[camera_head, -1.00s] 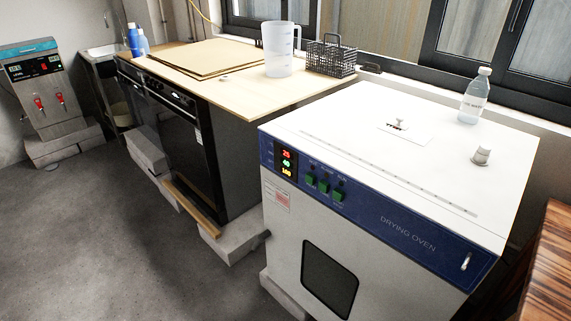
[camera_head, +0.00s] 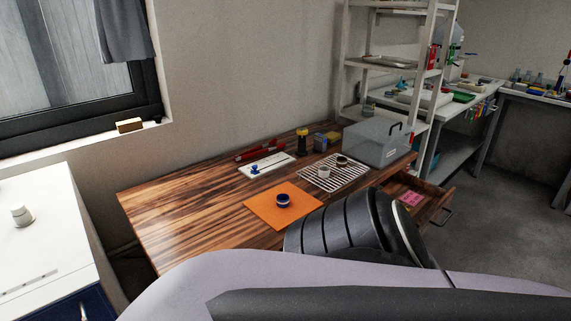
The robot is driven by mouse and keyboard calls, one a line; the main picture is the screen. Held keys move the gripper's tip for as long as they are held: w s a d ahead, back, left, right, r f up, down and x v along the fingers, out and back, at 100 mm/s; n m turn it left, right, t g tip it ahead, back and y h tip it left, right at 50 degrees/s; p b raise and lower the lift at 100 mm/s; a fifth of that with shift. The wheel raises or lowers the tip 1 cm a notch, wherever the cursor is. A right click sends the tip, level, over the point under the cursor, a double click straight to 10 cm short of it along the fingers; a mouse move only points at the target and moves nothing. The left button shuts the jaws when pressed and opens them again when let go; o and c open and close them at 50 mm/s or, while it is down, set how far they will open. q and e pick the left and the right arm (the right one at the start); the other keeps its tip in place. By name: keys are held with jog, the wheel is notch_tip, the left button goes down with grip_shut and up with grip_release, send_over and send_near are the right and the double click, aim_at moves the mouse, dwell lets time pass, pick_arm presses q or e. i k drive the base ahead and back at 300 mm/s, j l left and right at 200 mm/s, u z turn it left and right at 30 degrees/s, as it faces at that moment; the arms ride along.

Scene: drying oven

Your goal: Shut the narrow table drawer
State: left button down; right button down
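The narrow table drawer (camera_head: 432,204) stands open at the right end of the wooden table (camera_head: 180,210). It sticks out toward the right, with a dark handle (camera_head: 446,217) on its front. A pink item (camera_head: 410,198) lies inside it. One of my arms crosses the bottom of the view and hides the near side of the table and part of the drawer. No fingertips of either gripper are in view.
On the table are an orange mat (camera_head: 262,212) with a dark blue ring (camera_head: 283,201), a wire rack (camera_head: 352,172) and a clear grey box (camera_head: 376,145). A white shelf (camera_head: 388,68) stands behind. The white oven (camera_head: 40,240) is at left. Floor (camera_head: 500,215) right of the drawer is clear.

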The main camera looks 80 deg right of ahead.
aim_at(437, 200)
jog(key=z, duration=3.65)
jog(key=i+u, duration=0.15)
jog(key=i, duration=0.25)
jog(key=i+l+u, duration=0.1)
jog(key=i, duration=0.35)
jog(key=i+l+u, duration=0.15)
jog(key=i, duration=0.25)
jog(key=i+l+u, duration=0.1)
jog(key=i+l, duration=0.15)
jog(key=i, duration=0.15)
